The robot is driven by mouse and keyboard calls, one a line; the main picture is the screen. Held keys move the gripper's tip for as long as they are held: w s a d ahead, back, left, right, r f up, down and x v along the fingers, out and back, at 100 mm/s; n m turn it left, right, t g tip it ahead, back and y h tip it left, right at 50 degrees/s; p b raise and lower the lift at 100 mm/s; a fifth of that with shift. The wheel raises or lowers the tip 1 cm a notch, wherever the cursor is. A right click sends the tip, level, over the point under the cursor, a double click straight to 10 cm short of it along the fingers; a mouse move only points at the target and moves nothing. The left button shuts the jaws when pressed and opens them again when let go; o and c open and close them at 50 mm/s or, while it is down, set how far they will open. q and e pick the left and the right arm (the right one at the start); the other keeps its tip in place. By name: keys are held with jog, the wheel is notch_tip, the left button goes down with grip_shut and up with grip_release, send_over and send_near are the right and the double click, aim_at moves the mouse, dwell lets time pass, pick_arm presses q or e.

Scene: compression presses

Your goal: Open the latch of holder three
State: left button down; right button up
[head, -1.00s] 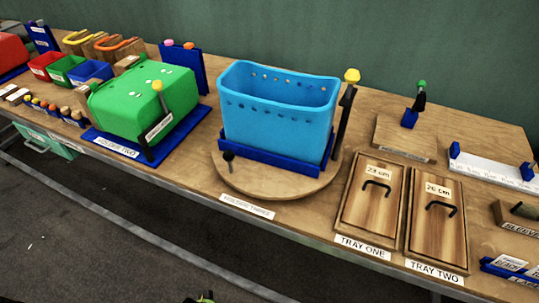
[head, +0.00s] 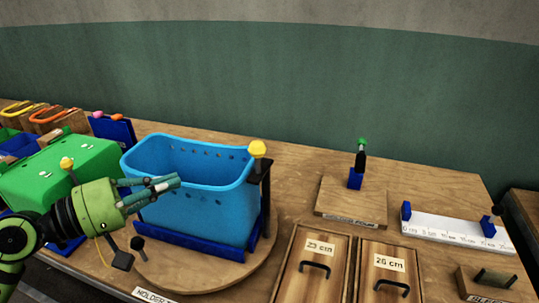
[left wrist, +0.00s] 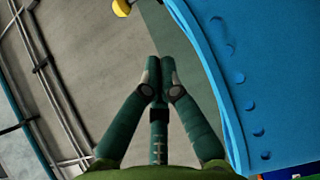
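Holder three is a round wooden base (head: 185,276) with a blue frame (head: 205,245) carrying a bright blue basket (head: 205,205). A black upright with a yellow knob (head: 257,148) stands at the basket's right rear corner, upright. A small black knob (head: 138,242) sits at the front left of the base. My left gripper (head: 175,182) is in front of the basket's left part, its fingers pointing right. In the left wrist view its fingertips (left wrist: 159,70) meet with nothing between them; the basket (left wrist: 270,70) is to the right and a yellow knob (left wrist: 121,8) at the top.
A green box (head: 70,170) with its own yellow-knobbed lever stands left, partly behind my left arm. Two wooden trays (head: 312,265) with black handles lie front right. A wooden stand with a green-tipped lever (head: 358,165) and a white ruler (head: 455,232) are further right.

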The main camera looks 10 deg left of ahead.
aim_at(260, 156)
pick_arm(q)
jog(key=w+d+r+p, duration=0.1)
jog(key=w+d+p, duration=0.4)
jog(key=d+p, duration=0.3)
jog(key=d, duration=0.2)
jog(key=shift+w+d, duration=0.4)
pick_arm(e)
notch_tip(260, 156, up, 8)
jog(key=s+a, duration=0.1)
jog(key=shift+r, duration=0.25)
jog(key=shift+s, duration=0.1)
